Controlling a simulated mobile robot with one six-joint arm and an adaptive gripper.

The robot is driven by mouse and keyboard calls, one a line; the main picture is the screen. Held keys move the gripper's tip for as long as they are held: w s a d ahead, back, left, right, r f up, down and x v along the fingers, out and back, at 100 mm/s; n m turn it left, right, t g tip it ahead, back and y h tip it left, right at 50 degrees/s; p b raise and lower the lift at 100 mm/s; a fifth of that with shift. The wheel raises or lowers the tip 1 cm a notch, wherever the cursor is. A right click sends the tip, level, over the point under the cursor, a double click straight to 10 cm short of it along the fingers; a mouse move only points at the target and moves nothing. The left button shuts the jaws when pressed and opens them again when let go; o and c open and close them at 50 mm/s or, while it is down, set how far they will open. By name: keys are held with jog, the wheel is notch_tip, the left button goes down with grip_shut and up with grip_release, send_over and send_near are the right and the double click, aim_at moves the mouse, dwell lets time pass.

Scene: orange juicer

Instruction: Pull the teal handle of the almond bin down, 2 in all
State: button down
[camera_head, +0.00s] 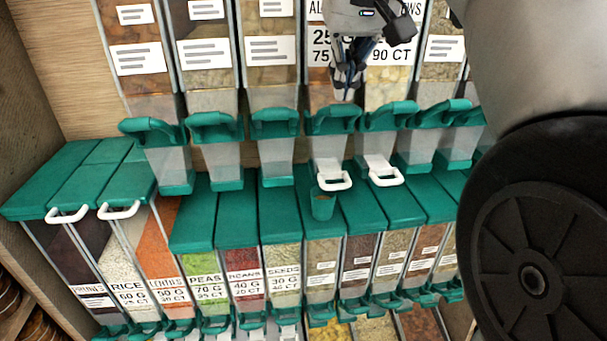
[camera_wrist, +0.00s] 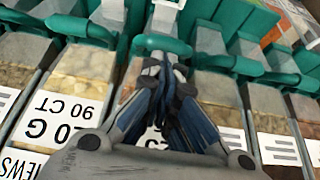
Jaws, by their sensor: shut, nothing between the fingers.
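The almond bin (camera_head: 319,55) is in the upper row, its label partly covered by my gripper. Its teal handle (camera_head: 332,119) is at the bin's lower front, above a pale spout. The handle also shows in the wrist view (camera_wrist: 158,43), just beyond my fingertips. My gripper (camera_head: 346,92) is shut and empty, pointing down in front of the bin, with its tips just above the handle. I cannot tell whether they touch it. In the wrist view, the closed fingers (camera_wrist: 168,70) point at the handle.
The cashew bin (camera_head: 391,87) is directly to the right, with its own teal handle (camera_head: 390,114). More bins with similar handles line both sides.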

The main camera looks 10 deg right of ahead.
jog(key=s+v, duration=0.1)
jog(key=v, duration=0.5)
jog(key=shift+s+f, duration=0.2)
jog(key=s+f+b, duration=0.7)
jog(key=f+b, duration=0.3)
jog(key=f, duration=1.1)
jog(key=s+f+b, duration=0.7)
jog(key=f+b, duration=0.4)
jog(key=f, duration=1.1)
jog(key=s+f+b, duration=0.7)
jog(key=f+b, duration=0.4)
jog(key=f, duration=1.1)
jog(key=shift+g, duration=0.3)
